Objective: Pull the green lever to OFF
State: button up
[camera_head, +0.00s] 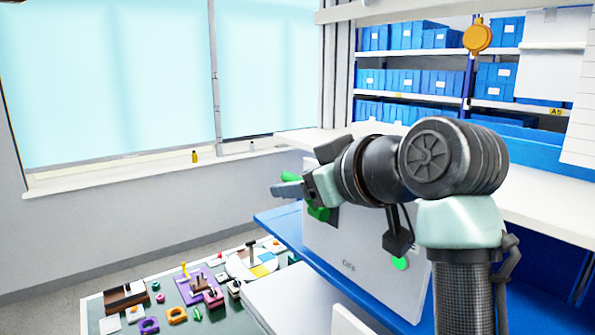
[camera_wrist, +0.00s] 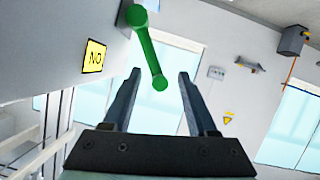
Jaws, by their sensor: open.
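The green lever (camera_wrist: 150,48) shows in the wrist view as a rod with a round knob at its free end. Its other end meets a light grey panel (camera_wrist: 60,30), beside a yellow label (camera_wrist: 94,56) with black letters. My gripper (camera_wrist: 160,75) is open, and the knob appears between its two fingers. I cannot tell whether they touch it. In the head view, my gripper (camera_head: 287,189) is at the left side of the light grey box (camera_head: 365,270). Parts of the green lever (camera_head: 319,213) show around it; the rest is hidden behind my gripper.
The box stands on a blue surface (camera_head: 275,222); a small green disc (camera_head: 401,263) shows on its front below my wrist. A low table (camera_head: 95,310) with several coloured parts is at the lower left. Shelves with blue bins (camera_head: 410,80) stand behind. Open space lies left of my gripper.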

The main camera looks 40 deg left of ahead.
jog(key=shift+w+a+f, duration=0.25)
jog(key=shift+a+f, duration=0.05)
jog(key=shift+a, duration=0.15)
grip_shut()
dwell(1.2)
